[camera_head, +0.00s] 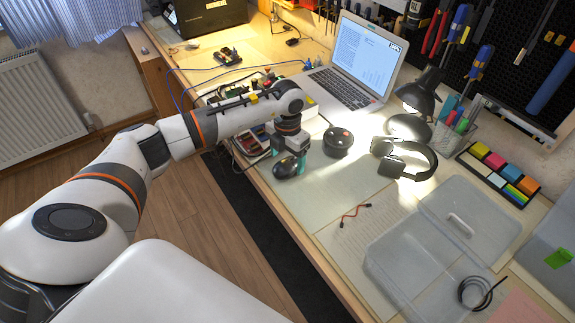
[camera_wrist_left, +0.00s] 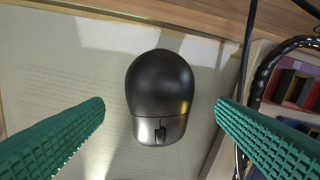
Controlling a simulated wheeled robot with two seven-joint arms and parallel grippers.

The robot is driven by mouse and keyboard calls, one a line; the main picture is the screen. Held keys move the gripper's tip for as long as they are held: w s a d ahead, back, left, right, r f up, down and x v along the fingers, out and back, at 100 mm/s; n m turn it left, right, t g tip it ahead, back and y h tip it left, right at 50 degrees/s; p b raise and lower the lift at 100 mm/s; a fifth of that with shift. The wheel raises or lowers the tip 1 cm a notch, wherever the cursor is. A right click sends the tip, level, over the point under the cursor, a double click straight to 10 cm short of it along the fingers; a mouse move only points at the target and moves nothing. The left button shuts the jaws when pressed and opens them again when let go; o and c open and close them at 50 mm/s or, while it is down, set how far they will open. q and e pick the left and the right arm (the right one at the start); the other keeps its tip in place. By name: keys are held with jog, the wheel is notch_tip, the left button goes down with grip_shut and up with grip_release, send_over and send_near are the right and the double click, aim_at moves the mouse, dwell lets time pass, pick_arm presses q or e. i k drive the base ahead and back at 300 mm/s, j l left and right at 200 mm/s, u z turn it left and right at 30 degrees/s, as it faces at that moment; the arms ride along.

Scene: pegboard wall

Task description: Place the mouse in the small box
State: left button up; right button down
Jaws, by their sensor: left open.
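The black mouse (camera_head: 286,167) lies on the desk near its front edge, below my left gripper. The mouse also shows in the left wrist view (camera_wrist_left: 158,88), lying between the two green ribbed fingers with a gap on each side. My left gripper (camera_head: 290,157) is open, pointing down, and holds nothing. A clear plastic box (camera_head: 405,262) stands on the desk at the lower right, away from the gripper. I do not see my right gripper.
A round black object (camera_head: 338,140) stands just right of the gripper. Black headphones (camera_head: 405,160), a lamp (camera_head: 420,92) and a laptop (camera_head: 350,68) are farther back. A red wire (camera_head: 355,213) lies on the desk before the box. Dark cables run beside the mouse.

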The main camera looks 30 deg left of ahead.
aim_at(414, 280)
jog(key=k+l+z, duration=0.2)
jog(key=l, duration=0.2)
jog(key=k+l+z, duration=0.2)
jog(key=l, duration=0.2)
jog(key=l+z, duration=0.2)
jog(key=l, duration=0.25)
